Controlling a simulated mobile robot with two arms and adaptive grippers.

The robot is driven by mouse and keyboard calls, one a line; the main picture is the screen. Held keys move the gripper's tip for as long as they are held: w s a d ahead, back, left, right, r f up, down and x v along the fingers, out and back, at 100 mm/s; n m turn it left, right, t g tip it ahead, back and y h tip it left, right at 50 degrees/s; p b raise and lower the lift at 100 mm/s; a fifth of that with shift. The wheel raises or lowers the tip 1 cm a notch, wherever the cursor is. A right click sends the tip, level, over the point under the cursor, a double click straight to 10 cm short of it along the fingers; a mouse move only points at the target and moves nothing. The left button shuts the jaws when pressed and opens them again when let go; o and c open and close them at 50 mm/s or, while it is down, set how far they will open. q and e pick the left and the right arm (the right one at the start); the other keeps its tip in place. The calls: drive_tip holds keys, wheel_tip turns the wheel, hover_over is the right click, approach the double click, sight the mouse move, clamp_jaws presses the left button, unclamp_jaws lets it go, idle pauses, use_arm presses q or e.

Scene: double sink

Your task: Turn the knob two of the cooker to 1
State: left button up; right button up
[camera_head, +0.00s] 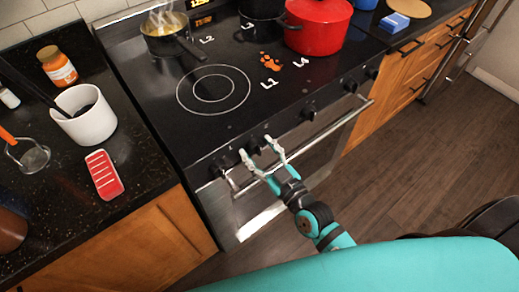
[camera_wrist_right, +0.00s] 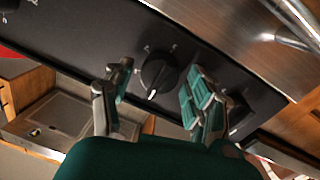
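The cooker (camera_head: 165,106) has a row of black knobs along its front panel. The second knob from the left (camera_head: 257,149) is partly hidden by my right gripper (camera_head: 256,146), which is open with one finger on each side of it. In the right wrist view this round black knob (camera_wrist_right: 158,72) sits between the spread fingers of my right gripper (camera_wrist_right: 160,75), with visible gaps to both fingers. Its white pointer mark faces the bottom of that view. A neighbouring knob (camera_wrist_right: 238,116) is partly hidden behind the right-hand finger. The left gripper is not in view.
The oven handle (camera_head: 335,125) runs just below the knobs. The leftmost knob (camera_head: 221,168) and a third knob (camera_head: 309,112) flank the gripper. A steaming pan (camera_head: 165,40) and a red pot (camera_head: 318,25) stand on the hob. A white cup (camera_head: 88,122) stands on the left counter.

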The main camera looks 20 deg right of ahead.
drive_tip(key=c, duration=0.9)
drive_tip(key=shift+r+m+p, duration=0.15)
drive_tip(key=shift+m+p, duration=0.85)
drive_tip(key=shift+m, duration=0.1)
drive_tip(key=m+p, duration=0.2)
drive_tip(key=m, duration=0.1)
drive_tip(key=shift+m+g, duration=0.3)
drive_tip(key=shift+m+p, duration=0.5)
drive_tip(key=shift+m, duration=0.7)
drive_tip(key=shift+m+p, duration=0.3)
drive_tip(key=shift+m, duration=1.2)
drive_tip(key=shift+d, duration=0.1)
